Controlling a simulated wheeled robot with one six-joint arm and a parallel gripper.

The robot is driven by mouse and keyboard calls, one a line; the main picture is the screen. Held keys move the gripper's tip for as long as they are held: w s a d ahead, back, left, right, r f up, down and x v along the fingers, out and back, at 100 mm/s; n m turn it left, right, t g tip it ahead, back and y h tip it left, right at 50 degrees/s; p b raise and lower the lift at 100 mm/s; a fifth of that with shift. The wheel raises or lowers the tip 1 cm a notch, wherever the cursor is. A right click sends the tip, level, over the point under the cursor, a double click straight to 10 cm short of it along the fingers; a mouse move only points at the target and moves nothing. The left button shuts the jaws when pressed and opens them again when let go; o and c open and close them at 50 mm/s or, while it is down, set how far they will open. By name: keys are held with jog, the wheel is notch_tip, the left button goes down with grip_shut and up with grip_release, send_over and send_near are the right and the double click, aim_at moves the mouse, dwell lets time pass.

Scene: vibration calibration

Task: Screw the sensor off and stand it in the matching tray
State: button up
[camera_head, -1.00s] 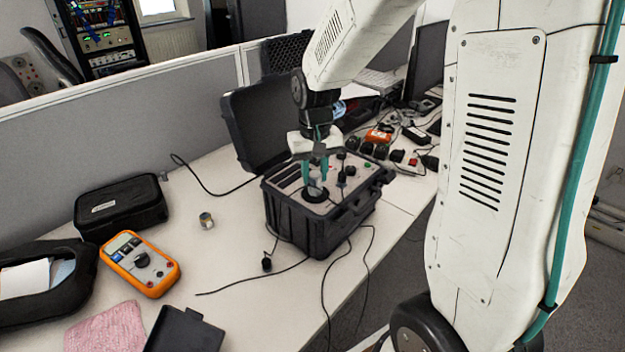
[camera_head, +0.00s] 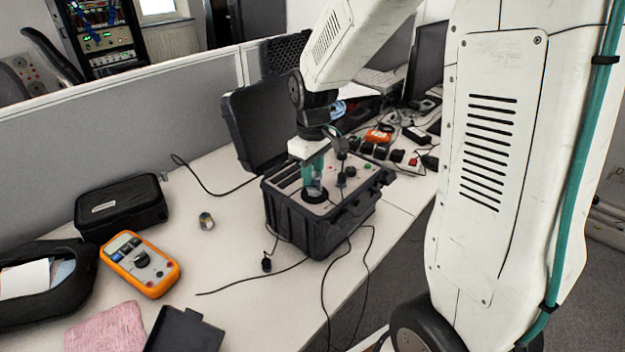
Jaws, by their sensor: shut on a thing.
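The sensor (camera_head: 315,189) is a small grey metal cylinder on the round black mount (camera_head: 314,196) in the panel of the open black case (camera_head: 297,222). My gripper (camera_head: 314,180) points straight down over it, with its teal fingers shut on the sensor. The fingers cover part of the sensor, and I cannot tell whether it still touches the mount. A second small metal cylinder (camera_head: 206,221) is on the table left of the case. I cannot make out a matching tray for certain; dark slots (camera_head: 288,178) show at the left of the panel.
An orange multimeter (camera_head: 140,263), a black pouch (camera_head: 120,207) and a pink cloth (camera_head: 105,328) lie at the left. The case's raised lid (camera_head: 258,125) stands behind my gripper. Loose black cables (camera_head: 262,283) run over the table. The table between multimeter and case is mostly clear.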

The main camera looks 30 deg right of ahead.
jog(key=shift+s+a+f+n, duration=0.15)
jog(key=shift+s+a+n, duration=0.1)
jog(key=shift+n, duration=0.25)
jog(key=n, duration=0.3)
jog(key=shift+n, duration=0.5)
jog(key=n, duration=0.3)
jog(key=shift+s+n, duration=0.15)
jog(key=shift+n, duration=0.25)
